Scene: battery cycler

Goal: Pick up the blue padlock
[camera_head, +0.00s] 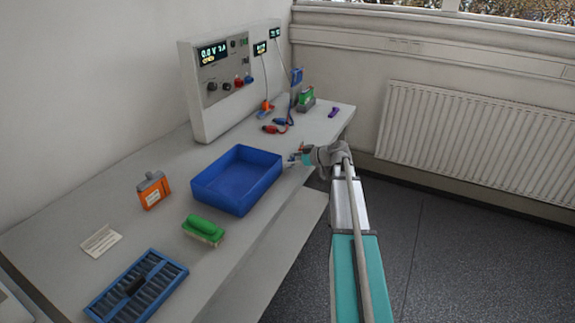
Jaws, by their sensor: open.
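I cannot pick out the blue padlock with certainty. A small blue item (297,76) is at the top of a grey upright piece near the back of the bench, and its shape is too small to tell. Another small blue piece (281,121) lies on the bench beside a red one. My gripper (297,157) is open at the bench's right edge, just right of the blue tray. It is small in view, and no held object can be made out.
A blue tray (207,191) stands mid-bench. The cycler (218,105) stands at the back against the wall. An orange container (152,190), a green-topped block (203,229) and a blue slotted rack (170,272) are nearer. A purple item (334,112) lies at the far right. A radiator (480,140) is on the right wall.

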